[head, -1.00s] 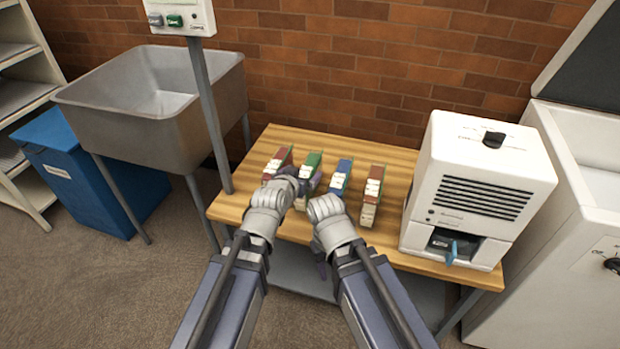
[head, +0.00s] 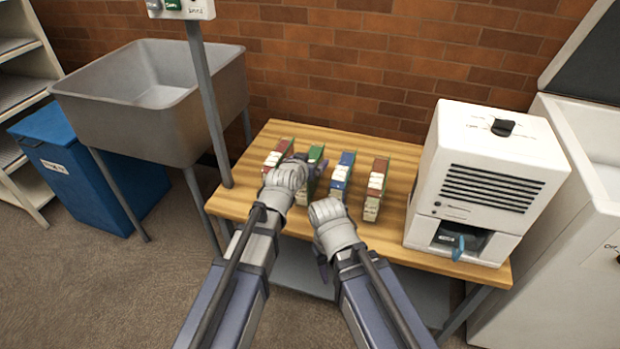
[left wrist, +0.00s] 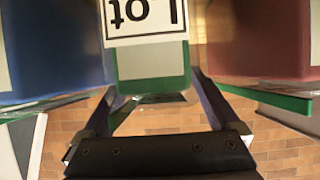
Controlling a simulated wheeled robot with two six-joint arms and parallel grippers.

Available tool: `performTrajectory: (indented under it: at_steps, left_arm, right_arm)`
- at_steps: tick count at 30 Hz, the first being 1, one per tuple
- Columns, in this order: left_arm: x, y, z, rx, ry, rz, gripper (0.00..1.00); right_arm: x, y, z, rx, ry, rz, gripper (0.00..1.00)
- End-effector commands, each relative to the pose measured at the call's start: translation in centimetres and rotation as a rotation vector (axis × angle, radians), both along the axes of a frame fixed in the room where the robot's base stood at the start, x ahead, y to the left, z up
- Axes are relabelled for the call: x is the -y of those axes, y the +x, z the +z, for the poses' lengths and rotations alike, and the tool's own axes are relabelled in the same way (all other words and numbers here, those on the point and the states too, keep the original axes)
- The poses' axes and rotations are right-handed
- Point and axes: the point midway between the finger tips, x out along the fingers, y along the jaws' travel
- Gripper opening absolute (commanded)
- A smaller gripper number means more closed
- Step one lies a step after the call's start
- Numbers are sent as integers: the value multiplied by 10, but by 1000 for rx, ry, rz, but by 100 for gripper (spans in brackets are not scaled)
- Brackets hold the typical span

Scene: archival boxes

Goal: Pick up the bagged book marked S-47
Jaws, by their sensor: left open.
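Several upright books with white labels stand in a row on the wooden table: a red one (head: 278,153), a green one (head: 316,153), a blue one (head: 342,175) and a brownish-red one (head: 376,182). No S-47 marking is readable. My left gripper (head: 312,172) is open at the green book, partly hidden by its own wrist. In the left wrist view, the green book (left wrist: 150,62) stands between the open fingers, with an upside-down white label reading "Lot". A blue book (left wrist: 55,50) and a red book (left wrist: 265,40) flank it. My right gripper (head: 323,268) is low before the table edge, its fingers mostly hidden.
The wooden table (head: 395,235) has bare room between the books and a white machine (head: 490,180) at right. A grey sink (head: 150,100), a post (head: 208,100) and a blue bin (head: 75,180) stand left. A brick wall (head: 350,60) is behind.

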Motion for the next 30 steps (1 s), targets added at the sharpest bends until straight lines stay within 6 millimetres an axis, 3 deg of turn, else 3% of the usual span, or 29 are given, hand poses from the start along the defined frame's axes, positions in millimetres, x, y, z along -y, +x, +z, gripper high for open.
performTrajectory:
  at_steps: [4,27,30]
  left_arm:
    - [0,-1,1,0,0,0,93]
    - [0,-1,1,0,0,0,6]
    - [0,-1,1,0,0,0,0]
  right_arm:
    - [0,0,1,0,0,0,50]
    - [0,0,1,0,0,0,50]
    - [0,0,1,0,0,0,50]
